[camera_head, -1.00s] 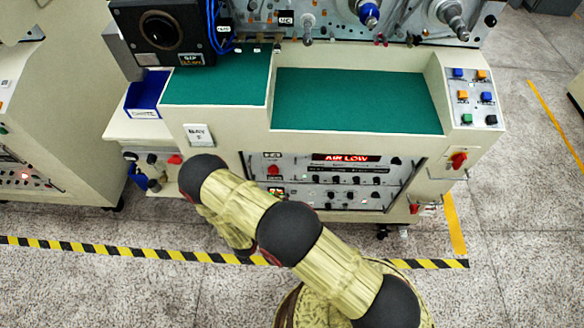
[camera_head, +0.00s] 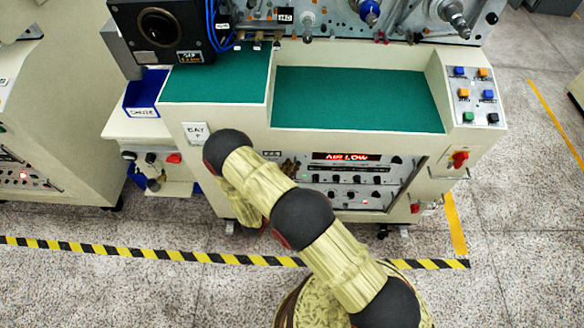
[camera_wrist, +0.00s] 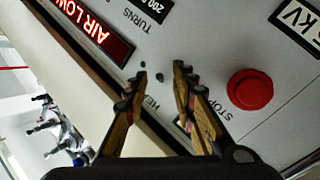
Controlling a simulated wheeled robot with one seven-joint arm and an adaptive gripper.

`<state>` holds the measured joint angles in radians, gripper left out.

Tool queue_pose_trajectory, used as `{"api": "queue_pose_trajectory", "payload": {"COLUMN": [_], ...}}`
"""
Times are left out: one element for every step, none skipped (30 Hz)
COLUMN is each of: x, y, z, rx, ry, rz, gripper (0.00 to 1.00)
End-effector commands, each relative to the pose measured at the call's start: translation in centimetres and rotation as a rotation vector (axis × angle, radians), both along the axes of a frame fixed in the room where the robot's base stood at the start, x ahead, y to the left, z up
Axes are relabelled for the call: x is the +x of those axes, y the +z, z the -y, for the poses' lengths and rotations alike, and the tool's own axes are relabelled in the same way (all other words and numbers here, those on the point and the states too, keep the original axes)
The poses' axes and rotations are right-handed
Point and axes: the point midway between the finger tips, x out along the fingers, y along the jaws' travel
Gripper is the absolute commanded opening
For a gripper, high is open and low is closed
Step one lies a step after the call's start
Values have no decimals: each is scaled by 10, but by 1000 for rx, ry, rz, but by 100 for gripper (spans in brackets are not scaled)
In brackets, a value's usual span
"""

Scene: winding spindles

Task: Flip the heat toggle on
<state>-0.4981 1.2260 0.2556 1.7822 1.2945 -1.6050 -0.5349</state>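In the wrist view my gripper (camera_wrist: 160,72) is open, its two fingers pointing at the grey control panel (camera_wrist: 205,42). A label beginning "HE" (camera_wrist: 151,103) shows between the fingers, partly covered. The fingertips look close to the panel; contact cannot be told. In the head view the panel (camera_head: 345,178) is on the machine's front, its left part covered by my arm.
A red stop button (camera_wrist: 250,88) stands out just right of the fingers. A lit "AIR LOW" display (camera_wrist: 97,33) is at the upper left. A red rotary switch (camera_head: 458,159) is on the machine's right front. The floor in front is open.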

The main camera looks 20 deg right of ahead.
Motion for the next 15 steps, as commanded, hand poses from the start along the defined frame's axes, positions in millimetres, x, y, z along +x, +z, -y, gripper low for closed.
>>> {"api": "queue_pose_trajectory", "payload": {"x": [1,2,2,2,3,2,2,2,2,2,2,2,2,2,2], "y": [0,0,0,0,0,0,0,0,0,0,0,0,0,0,0], "z": [2,2,2,2,2,2,2,2,2,2,2,2,2,2,2], "rx": [0,-1,0,0,0,0,0,0,0,0,0,0,0,0,0], "ry": [0,0,1,1,1,1,1,1,1,1,1,1,1,1,1], "rz": [0,-1,-1,-1,-1,-1,0,0,0,0,0,0,0,0,0], "gripper": [26,26,26,26,26,26,26,26,26,25,23,21,19,18,15]}}
